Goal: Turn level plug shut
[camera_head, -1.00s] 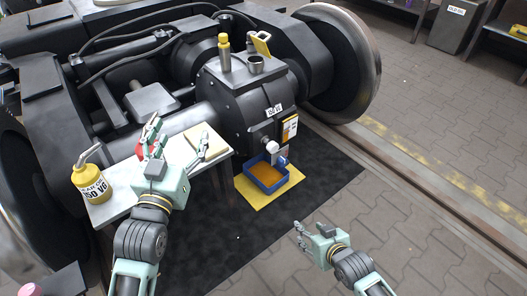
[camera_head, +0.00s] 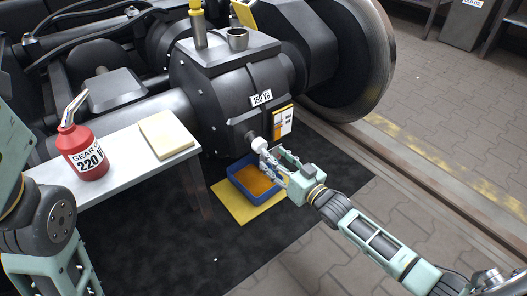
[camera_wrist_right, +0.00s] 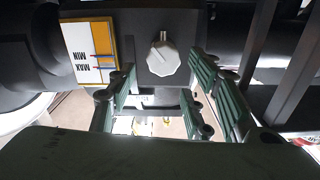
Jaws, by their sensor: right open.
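The level plug (camera_head: 259,145) is a pale, faceted knob on the front of the black gearbox (camera_head: 225,105). In the right wrist view the plug (camera_wrist_right: 163,58) has a raised ridge standing roughly upright. My right gripper (camera_head: 272,166) is open just in front of and below the plug. In the right wrist view its two fingers (camera_wrist_right: 165,82) are spread to the left and right, with the plug between and beyond them; I see no contact. My left arm shows at the left edge, but its gripper is out of view.
A blue tray (camera_head: 237,183) with amber liquid stands on a yellow mat (camera_head: 224,203) below the plug. A MIN/MAX sign (camera_wrist_right: 88,52) is beside the plug. A side table (camera_head: 130,160) holds a red gear oil can (camera_head: 86,155) and a yellow cloth (camera_head: 165,135).

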